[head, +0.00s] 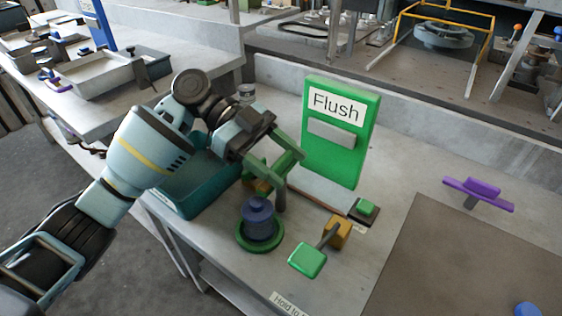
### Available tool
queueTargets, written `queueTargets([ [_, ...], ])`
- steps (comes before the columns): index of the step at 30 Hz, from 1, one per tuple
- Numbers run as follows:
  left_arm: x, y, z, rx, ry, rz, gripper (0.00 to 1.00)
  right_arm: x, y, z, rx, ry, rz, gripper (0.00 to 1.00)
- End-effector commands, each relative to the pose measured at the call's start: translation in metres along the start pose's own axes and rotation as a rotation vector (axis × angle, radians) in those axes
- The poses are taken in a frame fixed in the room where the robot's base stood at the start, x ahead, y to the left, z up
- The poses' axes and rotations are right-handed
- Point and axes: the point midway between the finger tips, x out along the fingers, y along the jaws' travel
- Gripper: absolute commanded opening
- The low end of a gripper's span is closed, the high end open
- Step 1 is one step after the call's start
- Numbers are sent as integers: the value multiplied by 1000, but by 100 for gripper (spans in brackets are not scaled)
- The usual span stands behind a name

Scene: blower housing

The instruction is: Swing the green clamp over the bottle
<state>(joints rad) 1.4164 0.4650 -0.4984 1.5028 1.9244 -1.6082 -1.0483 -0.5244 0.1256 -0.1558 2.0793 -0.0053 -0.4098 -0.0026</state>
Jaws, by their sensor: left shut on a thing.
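The blue bottle (258,222) stands upright on a round green base (240,240) near the bench's front edge. My left gripper (267,180) is just above and behind the bottle. It is shut on a bright green part, which looks like the green clamp (262,168), with an orange-brown piece by it; my fingers hide much of both. A second green pad (307,260) on a dark arm, joined to an orange block (338,233), lies front right of the bottle, clear of it. My right gripper is out of view.
A teal bin (190,198) stands left of the bottle, beneath my left arm. A green "Flush" panel (350,150) rises behind. A small green button block (365,208) and a purple handle (478,194) are to the right. A brown mat (450,260) is clear at front right.

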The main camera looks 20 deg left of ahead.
Motion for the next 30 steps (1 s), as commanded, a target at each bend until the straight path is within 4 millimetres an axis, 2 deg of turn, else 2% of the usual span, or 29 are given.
queueTargets([
  [18,0,0,0,16,0,39,35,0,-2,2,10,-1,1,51],
  [19,0,0,0,16,0,39,61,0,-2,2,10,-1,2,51],
  [23,0,0,0,16,-1,39,78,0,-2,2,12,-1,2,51],
  [30,0,0,0,15,-1,39,80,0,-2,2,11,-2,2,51],
])
